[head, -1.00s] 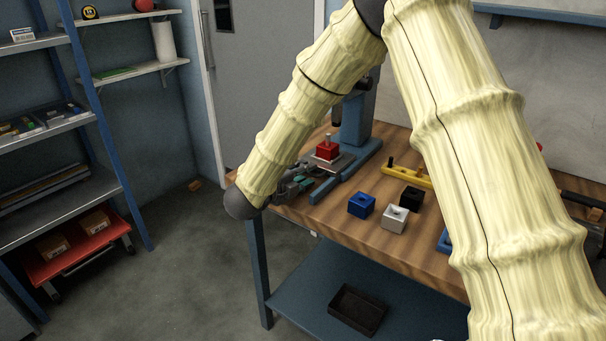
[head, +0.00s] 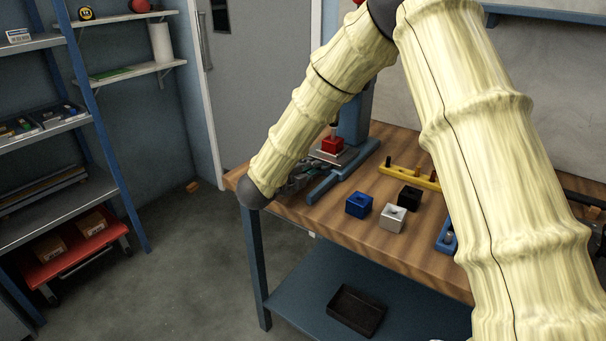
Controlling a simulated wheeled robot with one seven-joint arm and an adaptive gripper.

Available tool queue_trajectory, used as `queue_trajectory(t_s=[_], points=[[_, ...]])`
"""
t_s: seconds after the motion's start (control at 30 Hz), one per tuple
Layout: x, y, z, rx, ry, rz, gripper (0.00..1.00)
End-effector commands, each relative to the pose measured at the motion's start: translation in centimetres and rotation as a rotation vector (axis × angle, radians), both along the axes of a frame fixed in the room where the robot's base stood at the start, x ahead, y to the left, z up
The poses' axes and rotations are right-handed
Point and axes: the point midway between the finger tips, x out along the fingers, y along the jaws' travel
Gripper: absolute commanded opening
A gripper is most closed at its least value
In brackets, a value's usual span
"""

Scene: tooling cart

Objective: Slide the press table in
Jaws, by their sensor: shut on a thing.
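The press (head: 354,115) is blue-grey and stands at the back left of the wooden bench. Its press table (head: 346,155) is a flat silver plate on the blue base rails (head: 325,187). A red block (head: 332,146) sits on the plate, below the press ram, with a thin upright part above it. My gripper (head: 305,176) is low at the plate's near left side, partly hidden behind my arm. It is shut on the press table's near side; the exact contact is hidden.
A blue block (head: 359,205), a silver block (head: 391,218) and a black block (head: 410,198) stand right of the press. A yellow rack (head: 400,174) lies behind them. A dark tray (head: 356,311) is on the lower shelf. My arm hides part of the bench at right.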

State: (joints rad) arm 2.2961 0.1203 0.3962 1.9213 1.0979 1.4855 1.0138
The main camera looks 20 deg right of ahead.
Motion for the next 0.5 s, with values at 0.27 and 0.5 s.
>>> queue_trajectory(t_s=[0.27,0.5], points=[[0.24,-0.37,-0.01,-0.002,0.001,-0.001,0.12],[0.2,-0.31,-0.02,-0.001,0.002,-0.001,0.31]])
